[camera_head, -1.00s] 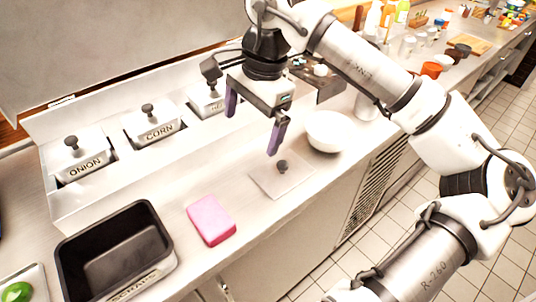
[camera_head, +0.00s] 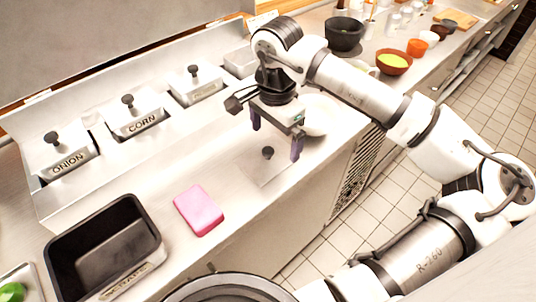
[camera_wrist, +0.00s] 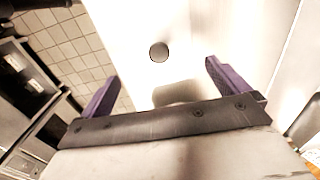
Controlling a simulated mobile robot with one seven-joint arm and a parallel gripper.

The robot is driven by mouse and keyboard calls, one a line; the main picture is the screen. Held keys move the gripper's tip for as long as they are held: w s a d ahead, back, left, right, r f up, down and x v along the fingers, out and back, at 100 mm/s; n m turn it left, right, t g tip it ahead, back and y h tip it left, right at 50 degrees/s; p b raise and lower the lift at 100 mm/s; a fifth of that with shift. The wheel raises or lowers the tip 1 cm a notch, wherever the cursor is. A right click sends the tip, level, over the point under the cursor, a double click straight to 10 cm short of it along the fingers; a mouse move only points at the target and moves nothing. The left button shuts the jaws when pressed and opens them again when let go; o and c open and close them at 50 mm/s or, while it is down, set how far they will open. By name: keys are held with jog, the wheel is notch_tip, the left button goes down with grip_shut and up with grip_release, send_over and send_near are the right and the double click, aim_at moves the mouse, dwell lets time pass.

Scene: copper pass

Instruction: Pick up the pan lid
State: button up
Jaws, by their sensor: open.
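The pan lid (camera_head: 281,166) is a flat, pale square plate with a dark round knob (camera_head: 268,153). It lies on the steel counter near the front edge, right of the pink block. My gripper (camera_head: 276,141) is open and empty above the lid, its purple fingers pointing down on either side of the knob in the picture. In the wrist view the dark knob (camera_wrist: 159,52) shows beyond the two fingers (camera_wrist: 163,80), roughly midway between them and apart from both. The lid's edges are hard to make out against the bright counter.
A pink block (camera_head: 199,210) and a black bin (camera_head: 104,250) stand to the left. Lidded containers marked onion (camera_head: 68,160) and corn (camera_head: 134,118) line the back. A white bowl (camera_head: 322,114) is close behind my gripper. Bare counter lies between block and lid.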

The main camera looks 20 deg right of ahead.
aim_at(274, 147)
jog(key=f+p, duration=0.1)
jog(key=f, duration=0.3)
jog(key=shift+w+f, duration=0.15)
jog(key=shift+w, duration=0.05)
jog(key=shift+c, duration=0.4)
jog(key=c, duration=0.8)
jog(key=shift+r, duration=0.2)
